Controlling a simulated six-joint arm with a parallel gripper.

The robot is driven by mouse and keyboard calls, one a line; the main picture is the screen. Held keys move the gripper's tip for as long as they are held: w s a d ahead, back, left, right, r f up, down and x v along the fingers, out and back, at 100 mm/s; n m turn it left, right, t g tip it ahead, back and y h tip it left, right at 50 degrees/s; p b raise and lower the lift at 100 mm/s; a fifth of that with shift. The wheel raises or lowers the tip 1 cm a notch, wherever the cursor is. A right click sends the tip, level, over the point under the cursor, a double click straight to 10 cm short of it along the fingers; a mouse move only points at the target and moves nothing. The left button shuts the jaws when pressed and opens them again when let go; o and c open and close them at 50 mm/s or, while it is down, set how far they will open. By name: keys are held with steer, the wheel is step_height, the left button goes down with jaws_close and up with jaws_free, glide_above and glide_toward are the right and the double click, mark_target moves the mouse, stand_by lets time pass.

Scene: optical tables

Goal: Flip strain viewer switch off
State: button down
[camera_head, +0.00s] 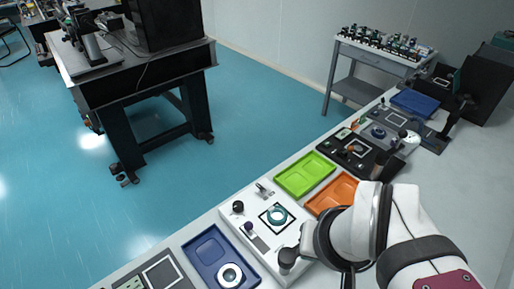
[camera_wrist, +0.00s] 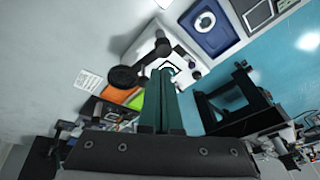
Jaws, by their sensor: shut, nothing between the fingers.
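The white panel (camera_head: 240,223) that appears to be the strain viewer lies on the bench in the head view. It carries a teal ring (camera_head: 277,215) on a black-bordered square, a black knob (camera_head: 238,207), a small dark blue knob (camera_head: 249,227) and a small metallic part (camera_head: 263,190) at its far edge. I cannot tell which part is the switch, or its position. In the wrist view my gripper (camera_wrist: 164,72) has its teal fingers together and empty, in front of the panel (camera_wrist: 143,45). A black disc (camera_wrist: 125,77) is left of the fingertips. My arm hides the gripper in the head view.
A blue tray (camera_head: 190,246) holding a white ring (camera_head: 231,274) is beside the panel at lower left. Green (camera_head: 304,170) and orange (camera_head: 322,201) trays adjoin its other side. A dark panel (camera_head: 345,151) with parts lies beyond them. Blue floor (camera_head: 240,120) lies past the bench edge.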

steer(key=w+a+f+n+g+h, duration=0.1)
steer(key=w+a+f+n+h, duration=0.2)
steer(key=w+n, duration=0.45)
steer(key=w+a+f+n+h, duration=0.2)
steer(key=w+f+n+h, duration=0.25)
steer(key=w+n, duration=0.3)
steer(key=n+t+h, duration=0.4)
steer(key=n+t, duration=0.4)
steer(key=n, duration=0.6)
glide_toward(249, 202)
step_height(249, 202, up, 4)
steer(key=shift+a, duration=0.1)
steer(key=x, duration=1)
steer(key=shift+r, duration=0.1)
